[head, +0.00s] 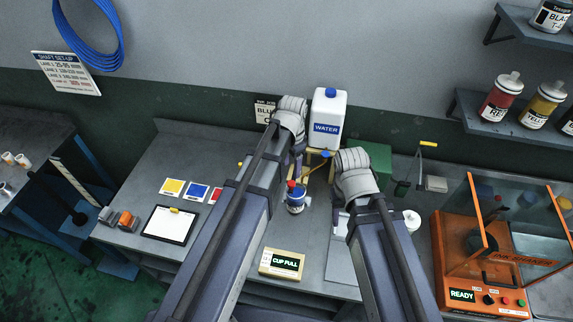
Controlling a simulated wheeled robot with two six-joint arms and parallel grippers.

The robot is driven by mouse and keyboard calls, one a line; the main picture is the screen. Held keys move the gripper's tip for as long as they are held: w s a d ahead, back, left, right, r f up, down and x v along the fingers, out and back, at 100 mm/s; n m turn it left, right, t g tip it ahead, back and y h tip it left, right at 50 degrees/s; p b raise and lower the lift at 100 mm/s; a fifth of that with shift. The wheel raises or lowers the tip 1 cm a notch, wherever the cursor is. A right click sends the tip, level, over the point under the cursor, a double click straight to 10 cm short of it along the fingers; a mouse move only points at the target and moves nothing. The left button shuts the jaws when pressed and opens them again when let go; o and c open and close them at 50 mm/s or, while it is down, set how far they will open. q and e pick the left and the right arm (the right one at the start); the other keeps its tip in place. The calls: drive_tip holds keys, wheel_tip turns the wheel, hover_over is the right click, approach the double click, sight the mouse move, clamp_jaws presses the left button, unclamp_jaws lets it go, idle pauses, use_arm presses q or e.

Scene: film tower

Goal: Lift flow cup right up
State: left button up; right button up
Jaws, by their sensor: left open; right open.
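A small blue and white cup-like piece with a red top (296,198) stands on the bench between my two arms. I cannot tell for sure that it is the flow cup. My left gripper (297,150) is above and behind it, with its fingers mostly hidden by my wrist. My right gripper (352,190) is to its right, its fingertips hidden behind my arm. Both grippers are open, and I see nothing held. A sign reading CUP FULL (285,263) sits at the bench's front.
A white WATER jug (326,118) stands behind on a wooden stand. Colour cards (197,191) and a clipboard (170,224) lie at left. A green box (371,157) is behind my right wrist. An orange machine reading READY (462,295) fills the right.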

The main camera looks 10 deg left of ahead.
sight(291, 183)
use_arm(q)
drive_tip(key=shift+s+f, duration=0.1)
drive_tip(key=shift+f+b, duration=0.85)
drive_tip(key=shift+b, duration=0.15)
wheel_tip(291, 183, down, 6)
drive_tip(key=b, duration=0.6)
drive_tip(key=shift+c, duration=0.4)
clamp_jaws()
